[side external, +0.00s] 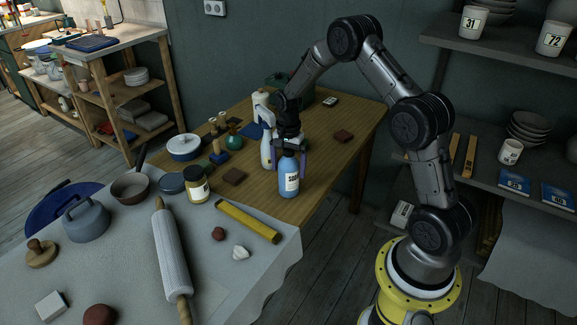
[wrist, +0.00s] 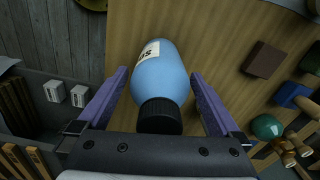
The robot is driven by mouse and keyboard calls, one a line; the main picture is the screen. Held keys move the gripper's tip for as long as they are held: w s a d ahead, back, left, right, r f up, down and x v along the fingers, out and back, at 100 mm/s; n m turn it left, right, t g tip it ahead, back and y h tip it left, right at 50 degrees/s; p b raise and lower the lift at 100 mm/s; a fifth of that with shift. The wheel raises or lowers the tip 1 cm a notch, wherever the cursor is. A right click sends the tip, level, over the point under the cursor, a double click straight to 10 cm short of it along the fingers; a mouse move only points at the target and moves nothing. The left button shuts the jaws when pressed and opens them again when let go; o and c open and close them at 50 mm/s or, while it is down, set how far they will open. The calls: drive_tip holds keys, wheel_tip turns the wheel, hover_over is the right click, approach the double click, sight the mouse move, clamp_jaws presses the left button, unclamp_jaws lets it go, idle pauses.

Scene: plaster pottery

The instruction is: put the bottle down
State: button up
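The blue bottle (side external: 288,180) with a white label and dark cap stands upright on the wooden table, near its front end, in the side external view. My gripper (side external: 290,169) is above and around its upper part, pointing down, with one purple finger on each side. In the wrist view, the bottle (wrist: 161,78) lies between the two fingers of my gripper (wrist: 158,76), its black cap closest to the camera. The fingers are spread, with narrow gaps showing beside the bottle. The bottle's base is hidden in the wrist view.
A white spray bottle (side external: 267,150) stands close behind at left. Bare wooden tabletop (side external: 325,160) is free to the right, up to the table edge.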

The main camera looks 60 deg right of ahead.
wheel_tip(320, 180, up, 12)
drive_tip(key=shift+r, duration=0.1)
drive_tip(key=s+a+r+n+t, duration=0.2)
drive_tip(key=s+a+r+n, duration=0.5)
drive_tip(key=s+a+r, duration=0.5)
drive_tip(key=s+a+r+n+t, duration=0.1)
drive_tip(key=s+a+n+t, duration=0.2)
drive_tip(key=s, duration=1.1)
drive_tip(key=a+n, duration=0.3)
drive_tip(key=n, duration=0.3)
drive_tip(key=shift+s+a+t, duration=0.2)
drive_tip(key=shift+s+t, duration=0.1)
drive_tip(key=shift+r, duration=0.1)
